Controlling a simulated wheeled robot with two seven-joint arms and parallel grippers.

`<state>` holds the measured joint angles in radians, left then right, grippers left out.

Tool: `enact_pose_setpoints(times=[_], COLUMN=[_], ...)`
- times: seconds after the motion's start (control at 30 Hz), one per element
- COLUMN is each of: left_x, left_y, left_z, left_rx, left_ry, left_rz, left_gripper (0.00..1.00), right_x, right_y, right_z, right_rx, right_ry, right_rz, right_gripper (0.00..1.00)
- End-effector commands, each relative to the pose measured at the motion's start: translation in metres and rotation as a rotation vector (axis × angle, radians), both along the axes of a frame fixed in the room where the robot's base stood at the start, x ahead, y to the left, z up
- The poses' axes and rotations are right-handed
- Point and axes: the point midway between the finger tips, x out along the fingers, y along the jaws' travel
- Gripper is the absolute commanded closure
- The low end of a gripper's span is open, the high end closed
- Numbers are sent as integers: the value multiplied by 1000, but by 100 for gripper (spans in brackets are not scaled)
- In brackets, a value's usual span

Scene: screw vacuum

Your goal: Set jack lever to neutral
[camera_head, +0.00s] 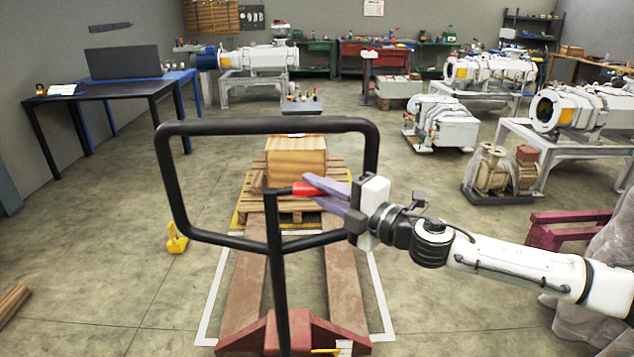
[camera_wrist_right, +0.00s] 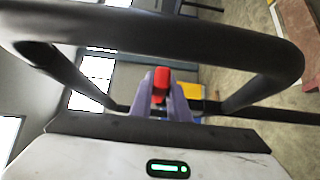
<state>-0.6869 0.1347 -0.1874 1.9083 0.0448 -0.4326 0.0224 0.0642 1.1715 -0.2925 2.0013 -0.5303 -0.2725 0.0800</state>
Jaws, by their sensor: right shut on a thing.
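The jack lever (camera_head: 304,188), with a red grip, sits inside the black handle loop (camera_head: 260,125) of the pallet jack, near its right side. My right gripper (camera_head: 322,190) reaches in from the right, and its purple fingers are shut on the red lever. In the right wrist view the red lever (camera_wrist_right: 161,84) shows between the fingers, with the black loop (camera_wrist_right: 160,35) around it. The jack's red body and forks (camera_head: 245,290) stand on the floor below. My left gripper is not in view.
A wooden crate (camera_head: 296,157) rests on a pallet (camera_head: 280,203) beyond the forks. A yellow object (camera_head: 176,240) lies on the floor at left. A dark red frame (camera_head: 560,228) stands at right, beyond my right arm. The floor left of the jack is mostly clear.

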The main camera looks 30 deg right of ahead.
Motion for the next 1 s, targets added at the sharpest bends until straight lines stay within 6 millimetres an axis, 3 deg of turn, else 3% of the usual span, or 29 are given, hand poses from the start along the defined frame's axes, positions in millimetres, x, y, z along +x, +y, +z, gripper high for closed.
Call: enact_pose_setpoints(times=[0.17,0.2,0.3,0.67,1.0], left_x=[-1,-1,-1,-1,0], left_y=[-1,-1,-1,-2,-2], left_z=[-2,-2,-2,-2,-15], left_rx=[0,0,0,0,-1], left_ry=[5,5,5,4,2], left_rz=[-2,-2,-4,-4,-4], left_gripper=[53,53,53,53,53], right_x=[0,0,0,-1,-25], right_y=[1,1,1,0,-6], right_z=[0,0,0,-1,-5], right_rx=[-1,0,0,1,-1], right_ry=[-2,-2,-2,-1,4], right_rz=[2,2,2,0,1], right_gripper=[100,83,66,66,66])
